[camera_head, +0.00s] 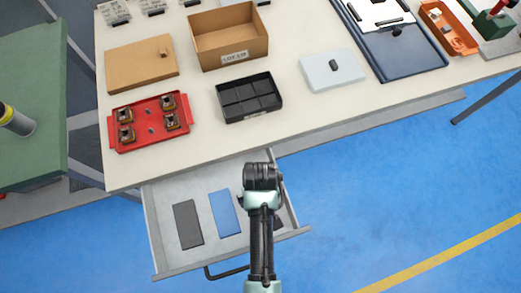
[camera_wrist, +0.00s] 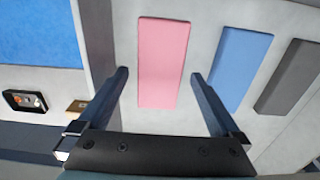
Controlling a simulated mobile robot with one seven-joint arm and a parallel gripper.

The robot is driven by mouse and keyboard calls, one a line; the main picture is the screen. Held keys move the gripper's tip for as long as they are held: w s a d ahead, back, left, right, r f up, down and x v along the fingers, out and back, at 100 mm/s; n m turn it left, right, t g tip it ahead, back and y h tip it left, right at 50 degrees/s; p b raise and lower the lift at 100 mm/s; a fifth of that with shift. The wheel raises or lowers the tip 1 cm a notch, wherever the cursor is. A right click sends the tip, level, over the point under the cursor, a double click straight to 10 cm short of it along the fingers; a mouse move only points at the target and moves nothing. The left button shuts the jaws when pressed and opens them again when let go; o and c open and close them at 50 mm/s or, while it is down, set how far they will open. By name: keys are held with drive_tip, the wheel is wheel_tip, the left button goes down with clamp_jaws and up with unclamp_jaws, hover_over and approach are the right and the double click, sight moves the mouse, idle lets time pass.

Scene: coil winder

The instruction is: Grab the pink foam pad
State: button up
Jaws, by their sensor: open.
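The pink foam pad (camera_wrist: 163,45) lies flat in the open drawer, upper middle of the wrist view. In the head view my arm hides it. My gripper (camera_wrist: 160,76) is open, with one finger to each side of the pink pad in the picture; nothing is held. How high the fingertips are above the pad is hard to tell. A blue pad (camera_wrist: 240,65) lies right of the pink one, beside the right finger. A dark grey pad (camera_wrist: 290,77) lies further right. The head view also shows the blue pad (camera_head: 224,212) and grey pad (camera_head: 188,224).
The drawer (camera_head: 158,252) is pulled out below the white worktable (camera_head: 290,120). On the table stand a red tray (camera_head: 150,137), a black tray (camera_head: 248,97), a cardboard box (camera_head: 229,40) and a grey lid (camera_head: 325,75). The blue floor (camera_head: 390,190) at right is clear.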

drive_tip(key=shift+f, duration=0.95)
drive_tip(key=shift+c, duration=0.3)
drive_tip(key=c, duration=1.2)
